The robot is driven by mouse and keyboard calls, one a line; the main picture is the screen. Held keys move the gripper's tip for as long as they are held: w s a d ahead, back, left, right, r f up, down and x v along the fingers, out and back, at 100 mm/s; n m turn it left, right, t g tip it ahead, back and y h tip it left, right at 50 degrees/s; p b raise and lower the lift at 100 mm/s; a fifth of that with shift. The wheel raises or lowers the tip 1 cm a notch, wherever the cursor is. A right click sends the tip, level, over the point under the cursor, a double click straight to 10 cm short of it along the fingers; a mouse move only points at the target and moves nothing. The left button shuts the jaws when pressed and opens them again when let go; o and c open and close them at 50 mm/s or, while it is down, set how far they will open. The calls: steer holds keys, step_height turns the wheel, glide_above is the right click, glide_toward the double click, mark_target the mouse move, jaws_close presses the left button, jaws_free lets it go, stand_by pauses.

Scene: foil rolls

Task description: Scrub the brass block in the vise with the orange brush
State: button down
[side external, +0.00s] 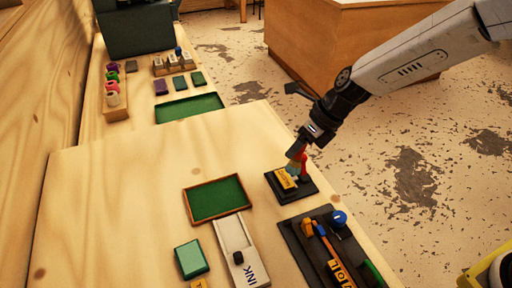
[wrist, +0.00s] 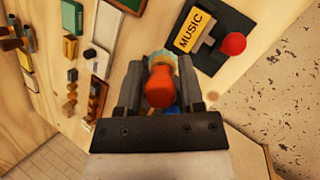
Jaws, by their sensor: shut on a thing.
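The brass block (side external: 285,179), marked MUSIC in the wrist view (wrist: 188,31), sits in a small dark vise (side external: 305,190) with a red knob (wrist: 233,43). The vise's dark base also shows in the wrist view (wrist: 211,62). My gripper (side external: 298,154) is above the vise, shut on the orange brush. In the wrist view the brush's orange handle (wrist: 159,88) is between the two fingers of my gripper (wrist: 159,76), with its paler head partly hidden beyond. In the side view the brush end is close above the block; I cannot tell whether they touch.
A dark tool tray (side external: 292,233) with several tools is in front of the vise. The table edge is close on the vise's right.

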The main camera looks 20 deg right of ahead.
steer(key=shift+r, duration=1.05)
